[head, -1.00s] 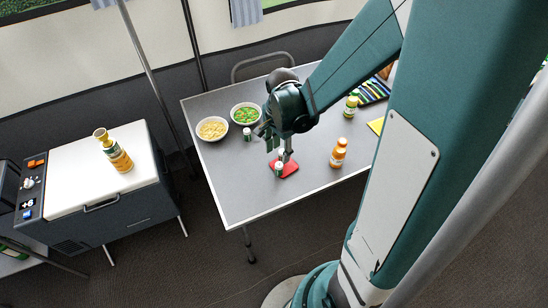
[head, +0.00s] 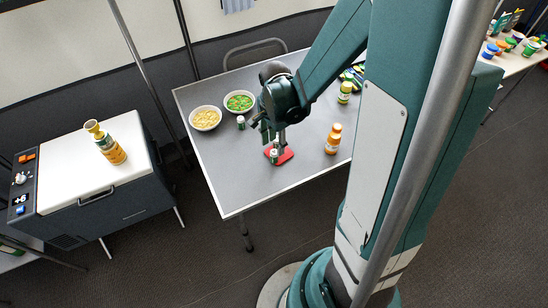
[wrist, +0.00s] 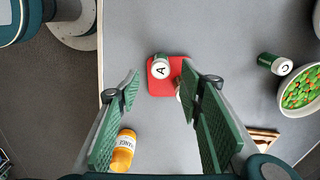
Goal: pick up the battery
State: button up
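Two small green-and-white cylinders look like batteries. One, a battery marked A (wrist: 160,67), stands on a red mat (wrist: 160,88); it also shows in the head view (head: 274,157). The other, a cylinder marked C (wrist: 274,63), is on the bare table near the bowls, and in the head view (head: 241,122) too. My gripper (wrist: 162,82) is open, with its fingers apart over the red mat and the A battery just beyond the tips. A small pale thing on the mat is mostly hidden behind the right finger. In the head view my gripper (head: 277,139) is above the mat.
An orange bottle (head: 333,139) stands right of the mat. Bowls of yellow food (head: 205,118) and green food (head: 239,102) are at the table's left. A yellow-green bottle (head: 345,92) stands farther back. The table front is clear. A white-topped cooler (head: 70,184) stands left.

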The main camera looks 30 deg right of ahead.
aim_at(274, 152)
jog(key=shift+f, duration=0.5)
jog(key=shift+a+f+b, duration=0.15)
jog(key=shift+f+b, duration=1.55)
jog(key=shift+f, duration=0.9)
jog(key=c, duration=1.1)
jog(key=shift+r, duration=0.15)
jog(key=shift+r+p, duration=1.45)
jog(key=shift+r, duration=3.45)
